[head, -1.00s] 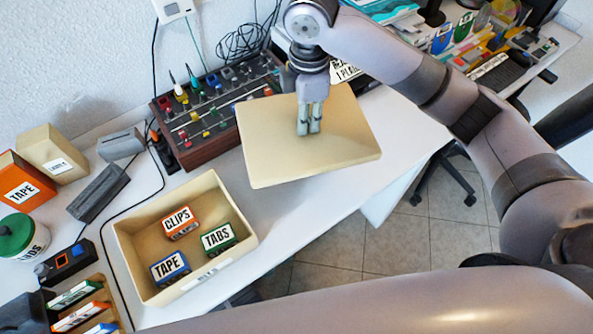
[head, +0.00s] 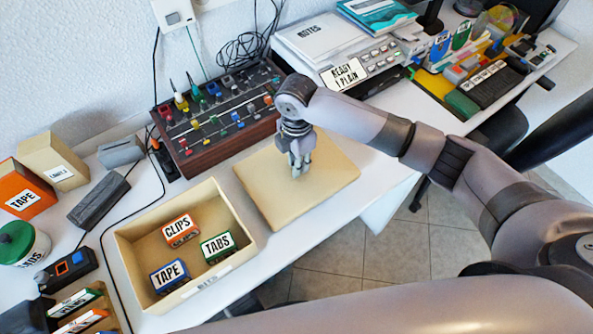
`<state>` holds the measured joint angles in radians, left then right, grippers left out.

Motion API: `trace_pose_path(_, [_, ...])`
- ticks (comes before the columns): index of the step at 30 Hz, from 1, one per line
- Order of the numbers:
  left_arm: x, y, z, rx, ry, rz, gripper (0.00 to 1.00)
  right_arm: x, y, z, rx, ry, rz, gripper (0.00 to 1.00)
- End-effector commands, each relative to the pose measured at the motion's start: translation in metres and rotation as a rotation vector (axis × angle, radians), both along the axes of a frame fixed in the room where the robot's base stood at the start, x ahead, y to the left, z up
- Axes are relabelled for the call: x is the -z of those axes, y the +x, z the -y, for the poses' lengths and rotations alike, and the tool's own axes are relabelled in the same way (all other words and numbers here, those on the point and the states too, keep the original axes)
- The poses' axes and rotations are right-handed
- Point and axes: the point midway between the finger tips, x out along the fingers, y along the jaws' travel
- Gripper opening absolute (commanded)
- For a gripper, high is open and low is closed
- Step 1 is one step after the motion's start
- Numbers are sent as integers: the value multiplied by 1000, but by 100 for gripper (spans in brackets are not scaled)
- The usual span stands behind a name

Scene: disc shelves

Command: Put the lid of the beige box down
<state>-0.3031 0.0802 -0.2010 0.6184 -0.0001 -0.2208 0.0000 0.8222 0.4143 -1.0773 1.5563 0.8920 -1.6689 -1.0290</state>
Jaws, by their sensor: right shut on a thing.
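The beige lid (head: 327,190) is a flat square panel low at the white table, right of the open beige box (head: 240,258). I cannot tell whether it rests fully on the table. My right gripper (head: 300,172) points down at the middle of the lid and is shut on it; the grip itself is hard to make out. The box holds an orange CLIPS box (head: 181,231), a green TABS box (head: 217,247) and a blue TAPE box (head: 170,275). My left gripper is not in view.
A mixer-like panel (head: 222,120) with knobs stands behind the lid. A printer (head: 365,62) is at the back right. An orange TAPE box (head: 24,190) and a green-lidded jar (head: 22,243) stand at the left. Bare table (head: 385,180) shows right of the lid.

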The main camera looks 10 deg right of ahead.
Motion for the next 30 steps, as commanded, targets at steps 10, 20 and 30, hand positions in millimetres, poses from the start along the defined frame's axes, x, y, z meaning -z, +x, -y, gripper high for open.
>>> trace_pose_path(10, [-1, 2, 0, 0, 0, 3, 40, 41, 0, 0, 1, 0, -1, 0])
trace_pose_path(20, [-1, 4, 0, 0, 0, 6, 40, 50, 0, 0, -1, 1, 2, 0])
trace_pose_path(30, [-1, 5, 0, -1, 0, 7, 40, 53, 0, 0, -1, 0, 1, 31])
